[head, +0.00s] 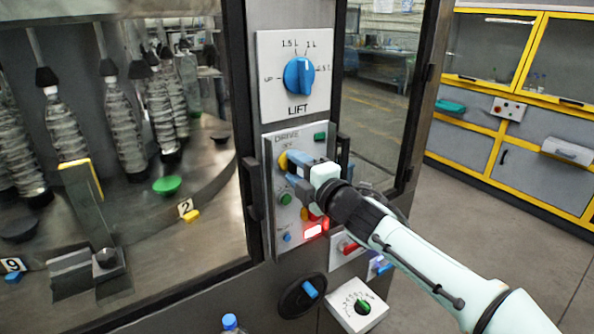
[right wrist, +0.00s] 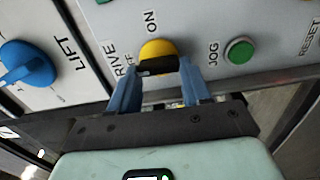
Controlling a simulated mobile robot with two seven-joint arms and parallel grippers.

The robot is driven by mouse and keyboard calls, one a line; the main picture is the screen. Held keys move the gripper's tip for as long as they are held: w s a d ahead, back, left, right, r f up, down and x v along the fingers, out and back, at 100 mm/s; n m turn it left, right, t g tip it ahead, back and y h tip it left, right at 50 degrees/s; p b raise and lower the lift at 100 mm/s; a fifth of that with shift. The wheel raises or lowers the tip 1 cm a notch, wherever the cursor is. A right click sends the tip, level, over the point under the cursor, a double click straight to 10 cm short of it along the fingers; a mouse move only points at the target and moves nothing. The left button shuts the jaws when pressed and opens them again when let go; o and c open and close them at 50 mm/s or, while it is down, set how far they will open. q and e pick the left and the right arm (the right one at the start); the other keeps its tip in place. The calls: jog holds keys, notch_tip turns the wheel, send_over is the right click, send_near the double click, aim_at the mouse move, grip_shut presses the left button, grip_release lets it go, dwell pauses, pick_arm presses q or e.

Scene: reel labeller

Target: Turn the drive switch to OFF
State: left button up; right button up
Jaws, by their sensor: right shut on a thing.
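The drive switch is a yellow knob (head: 283,161) with a black handle, at the upper left of the grey DRIVE panel (head: 271,210). In the right wrist view the knob (right wrist: 158,48) shows at the top centre, beside the OFF and ON lettering. My right gripper (head: 290,164) reaches it from the right; in the right wrist view its blue fingers (right wrist: 160,66) stand on both sides of the black handle and are shut on it. The exact mark the handle points to is hard to read. My left gripper is not in view.
Above the panel is the blue LIFT knob (head: 299,75). Below the switch are a green JOG button (right wrist: 239,51) and a lit red display (head: 313,231). A glass-fronted bottle machine (head: 130,190) is at left; open floor (head: 480,240) lies at right.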

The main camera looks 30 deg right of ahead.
dwell(0.6)
jog(key=o, duration=1.1)
jog(key=shift+c, duration=0.2)
jog(key=s+d+p, duration=0.1)
jog(key=s, duration=1.2)
jog(key=shift+s, duration=0.2)
